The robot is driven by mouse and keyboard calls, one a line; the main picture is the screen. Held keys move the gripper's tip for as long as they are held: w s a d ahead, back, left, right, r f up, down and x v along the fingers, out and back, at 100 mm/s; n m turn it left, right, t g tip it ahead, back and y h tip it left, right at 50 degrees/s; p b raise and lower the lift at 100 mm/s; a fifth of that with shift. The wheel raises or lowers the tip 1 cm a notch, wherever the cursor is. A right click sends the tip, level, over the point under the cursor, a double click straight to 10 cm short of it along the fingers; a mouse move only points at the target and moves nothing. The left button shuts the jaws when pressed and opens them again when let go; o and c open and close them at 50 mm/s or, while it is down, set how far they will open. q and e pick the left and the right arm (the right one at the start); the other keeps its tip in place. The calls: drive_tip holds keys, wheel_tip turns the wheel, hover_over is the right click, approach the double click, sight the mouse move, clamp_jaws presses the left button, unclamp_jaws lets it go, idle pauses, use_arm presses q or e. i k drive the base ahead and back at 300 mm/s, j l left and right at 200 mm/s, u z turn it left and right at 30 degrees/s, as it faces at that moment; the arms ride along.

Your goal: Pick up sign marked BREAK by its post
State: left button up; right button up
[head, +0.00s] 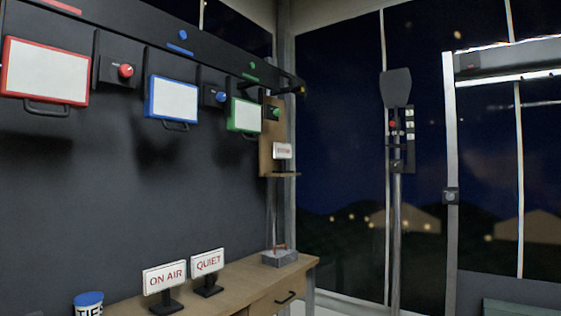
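A small white sign (282,151) with red lettering too small to read stands on a wooden wall shelf (280,175) near the corner. Its short post and base are dark and hard to make out. A white sign reading ON AIR (164,277) and one reading QUIET (207,263) stand upright on dark posts and bases on the wooden desk (240,277). No sign legibly reads BREAK. Neither of my grippers is in view.
Red, blue and green framed panels (172,100) hang above the desk. A blue-lidded can (88,303) is at the desk's front left. A grey box (279,257) sits at its far end. A tall pole (397,210) with a control panel stands right of the desk.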

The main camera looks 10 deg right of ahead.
sight(282, 151)
drive_tip(key=i+l, duration=0.15)
drive_tip(key=i, duration=0.4)
drive_tip(key=i+l+u, duration=0.1)
drive_tip(key=i, duration=0.45)
drive_tip(key=i+l, duration=0.3)
drive_tip(key=i, duration=0.25)
